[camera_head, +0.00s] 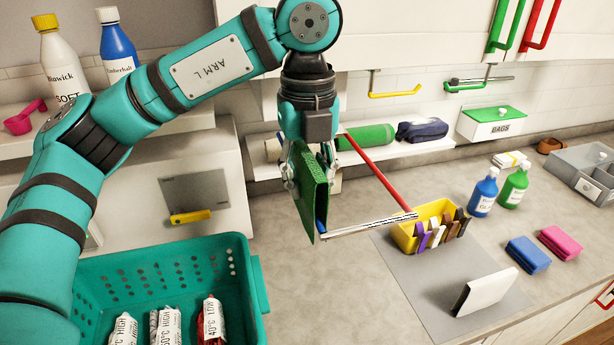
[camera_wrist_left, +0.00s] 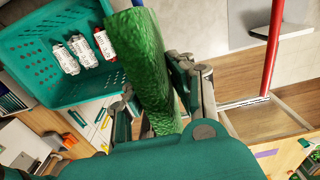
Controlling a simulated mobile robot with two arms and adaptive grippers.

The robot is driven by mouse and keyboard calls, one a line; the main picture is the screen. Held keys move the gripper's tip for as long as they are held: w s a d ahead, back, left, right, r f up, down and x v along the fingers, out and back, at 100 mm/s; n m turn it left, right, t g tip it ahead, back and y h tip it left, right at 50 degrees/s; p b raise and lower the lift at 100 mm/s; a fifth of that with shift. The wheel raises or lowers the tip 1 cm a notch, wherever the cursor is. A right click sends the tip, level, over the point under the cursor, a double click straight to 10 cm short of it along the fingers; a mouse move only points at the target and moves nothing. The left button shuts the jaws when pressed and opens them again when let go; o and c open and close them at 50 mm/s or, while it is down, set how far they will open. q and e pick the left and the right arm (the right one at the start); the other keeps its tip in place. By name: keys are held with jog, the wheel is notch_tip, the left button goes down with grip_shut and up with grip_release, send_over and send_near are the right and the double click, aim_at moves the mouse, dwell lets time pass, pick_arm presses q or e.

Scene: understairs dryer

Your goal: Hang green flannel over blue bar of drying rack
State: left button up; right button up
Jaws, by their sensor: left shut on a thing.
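The green flannel (camera_head: 311,190) hangs from my left gripper (camera_head: 307,180), which is shut on it. In the left wrist view the flannel (camera_wrist_left: 150,75) runs between the fingers of the gripper (camera_wrist_left: 165,95). The drying rack shows a red bar (camera_head: 378,172) and a whitish bar (camera_head: 367,226) standing out over the counter. A short end of the blue bar (camera_head: 321,227) shows beside the flannel's lower edge; the flannel hides the rest. I cannot tell whether the cloth lies over the bar or only in front of it. My right gripper is out of view.
A teal basket (camera_head: 255,285) with several labelled bags stands at the lower left. A yellow tub (camera_head: 408,237) with several pegs sits behind a white card (camera_head: 485,292) on a grey mat. Blue and green bottles and folded cloths are at right.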

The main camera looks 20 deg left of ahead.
aim_at(308, 152)
pick_arm(q)
jog(key=shift+f+b, duration=0.9)
jog(key=shift+f, duration=0.3)
jog(key=shift+f+b, duration=1.75)
jog(key=shift+f, duration=0.3)
jog(key=o, duration=0.9)
jog(key=shift+r, duration=0.15)
notch_tip(308, 152, up, 12)
jog(key=shift+f, duration=0.2)
jog(key=shift+r, duration=0.1)
